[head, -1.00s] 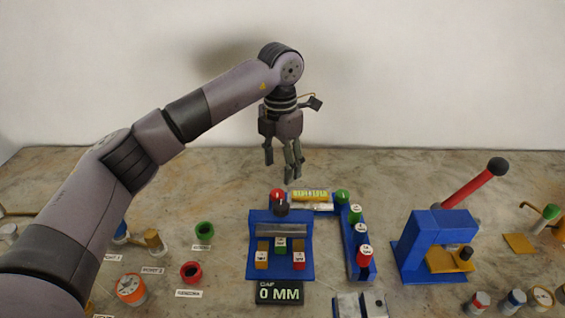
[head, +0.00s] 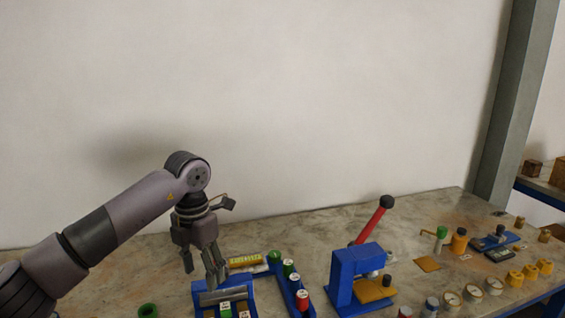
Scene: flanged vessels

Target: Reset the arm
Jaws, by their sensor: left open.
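My left gripper (head: 202,270) hangs fingers-down from the left arm, in front of the wall and over the back of the bench. Its fingers are apart and I see nothing between them. In the picture its tips overlap the back of the blue fixture (head: 250,297), so I cannot tell the gap between them. My right gripper is not in view.
A blue press (head: 349,273) with a red lever (head: 374,220) stands right of the fixture. A blue rack (head: 291,289) holds several coloured caps. Gauges (head: 473,294) and yellow knobs (head: 530,271) lie further right. A grey pillar (head: 512,110) rises behind the bench.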

